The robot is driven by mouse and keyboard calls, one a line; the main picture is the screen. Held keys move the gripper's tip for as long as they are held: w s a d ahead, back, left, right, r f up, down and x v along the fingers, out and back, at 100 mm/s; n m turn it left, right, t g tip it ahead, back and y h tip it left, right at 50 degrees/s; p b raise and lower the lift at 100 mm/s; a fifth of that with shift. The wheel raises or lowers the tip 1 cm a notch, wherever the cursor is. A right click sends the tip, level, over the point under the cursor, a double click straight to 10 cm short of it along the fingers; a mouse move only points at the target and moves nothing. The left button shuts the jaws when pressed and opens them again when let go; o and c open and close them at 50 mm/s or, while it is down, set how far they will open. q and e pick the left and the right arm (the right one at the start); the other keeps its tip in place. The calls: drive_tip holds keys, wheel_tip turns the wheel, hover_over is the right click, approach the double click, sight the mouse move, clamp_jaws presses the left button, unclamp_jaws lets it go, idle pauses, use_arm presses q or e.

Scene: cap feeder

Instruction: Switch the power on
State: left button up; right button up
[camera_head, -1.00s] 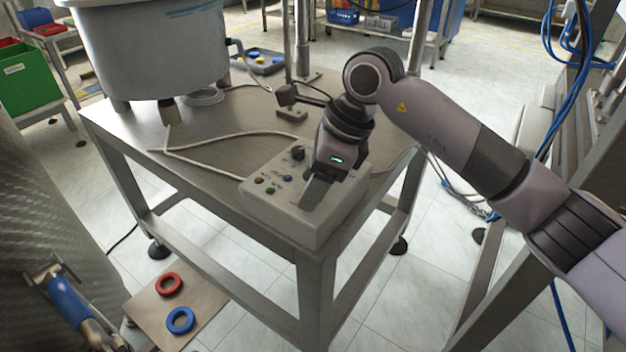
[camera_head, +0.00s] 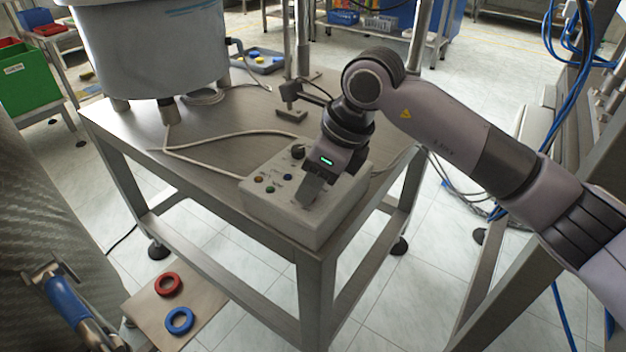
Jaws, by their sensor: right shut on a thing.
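The control box (camera_head: 285,222) is a pale grey box on the near corner of the metal table. Its top panel carries a black knob (camera_head: 298,152) and several small coloured buttons, among them an orange one (camera_head: 258,180), a green one (camera_head: 270,189) and a blue one (camera_head: 288,177). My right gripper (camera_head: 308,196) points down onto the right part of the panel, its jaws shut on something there. The jaws hide the thing they hold; it may be the power switch, but I cannot see it. My left gripper is not in view.
A large metal bowl feeder (camera_head: 155,50) stands on the back left of the table (camera_head: 215,150). A cable (camera_head: 205,152) loops across the tabletop. A small stand (camera_head: 292,112) is behind the box. Red (camera_head: 167,284) and blue (camera_head: 179,321) rings lie on a low board.

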drive_tip(key=shift+s+m+t+b, duration=0.1)
drive_tip(key=shift+m+t+b, duration=0.2)
drive_tip(key=shift+m, duration=0.6)
drive_tip(key=shift+a+m+t+h+b, duration=0.1)
drive_tip(key=shift+m+t+h+b, duration=0.25)
drive_tip(key=shift+m, duration=0.55)
drive_tip(key=shift+s+m+t+h+b, duration=0.1)
drive_tip(key=shift+m+t+h+b, duration=0.3)
drive_tip(key=shift+m, duration=0.5)
drive_tip(key=shift+a+m+h+b, duration=0.2)
drive_tip(key=shift+m+b, duration=0.45)
drive_tip(key=shift+m, duration=0.45)
drive_tip(key=shift+s+m+t+h+b, duration=0.1)
drive_tip(key=shift+m+t+h+b, duration=0.2)
drive_tip(key=shift+m, duration=0.3)
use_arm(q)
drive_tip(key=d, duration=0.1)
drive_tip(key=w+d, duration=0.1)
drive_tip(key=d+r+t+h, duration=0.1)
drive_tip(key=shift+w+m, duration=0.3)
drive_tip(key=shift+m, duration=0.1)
use_arm(e)
drive_tip(key=shift+r+m, duration=0.1)
drive_tip(key=shift+m, duration=0.2)
drive_tip(key=o, duration=1.1)
drive_tip(key=shift+c, duration=0.2)
